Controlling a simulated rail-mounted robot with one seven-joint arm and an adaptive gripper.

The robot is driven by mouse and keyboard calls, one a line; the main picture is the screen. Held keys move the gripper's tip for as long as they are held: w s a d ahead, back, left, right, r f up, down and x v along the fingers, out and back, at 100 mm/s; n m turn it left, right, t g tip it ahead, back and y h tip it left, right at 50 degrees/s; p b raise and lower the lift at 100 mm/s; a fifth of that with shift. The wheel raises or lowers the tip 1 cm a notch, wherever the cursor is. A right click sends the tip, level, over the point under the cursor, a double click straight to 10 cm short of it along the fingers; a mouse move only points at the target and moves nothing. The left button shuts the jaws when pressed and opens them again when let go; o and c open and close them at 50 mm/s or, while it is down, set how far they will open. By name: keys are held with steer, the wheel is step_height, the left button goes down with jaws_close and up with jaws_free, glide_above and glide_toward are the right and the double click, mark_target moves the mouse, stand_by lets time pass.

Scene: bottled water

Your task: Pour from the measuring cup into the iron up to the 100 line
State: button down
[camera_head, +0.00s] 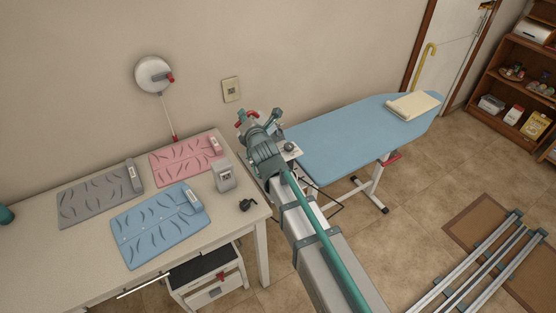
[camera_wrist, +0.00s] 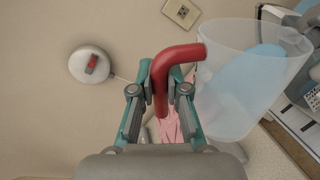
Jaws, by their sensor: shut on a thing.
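My gripper (camera_wrist: 166,88) is shut on the red handle of the measuring cup. The cup (camera_wrist: 225,100) is clear, stands to the right of the fingers in the wrist view, and has its wide mouth towards the top of the picture, leaning slightly right. A pale blue patch shows through it; I cannot tell whether this is water or the board behind. In the head view my gripper (camera_head: 250,122) is beside the left end of the ironing board, and my arm hides most of the cup. The iron is partly hidden; a small grey-white shape (camera_head: 290,149) at the board's end may be it.
The blue ironing board (camera_head: 340,135) carries a folded cream cloth (camera_head: 413,105). The table (camera_head: 85,243) at left holds grey, pink and blue mats, a grey-white device (camera_head: 223,176) and a small black object (camera_head: 247,204). A round white fixture (camera_head: 153,74) and a socket (camera_head: 231,90) are on the wall.

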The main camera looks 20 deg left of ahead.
steer(key=shift+s+a+f+n+b, duration=0.55)
steer(key=shift+n+b, duration=0.35)
steer(key=shift+b, duration=2.45)
steer(key=shift+s+a+f+n+t+b, duration=0.15)
steer(key=shift+f+n+b, duration=0.45)
steer(key=shift+b, duration=0.8)
steer(key=shift+s+a+f+n+t+b, duration=0.1)
steer(key=shift+s+f+n+t+b, duration=0.25)
steer(key=shift+f+b, duration=0.8)
steer(key=shift+a+f+n+t+b, duration=0.1)
steer(key=shift+f+n+b, duration=0.4)
steer(key=shift+b, duration=1.15)
steer(key=shift+r, duration=0.2)
steer(key=s+a+r+n, duration=0.3)
steer(key=s+r+n, duration=0.1)
steer(key=r+n, duration=0.1)
steer(key=shift+s+a+r+t+y+b, duration=0.35)
steer(key=shift+r+t+y+b, duration=0.05)
steer(key=shift+r+b, duration=0.05)
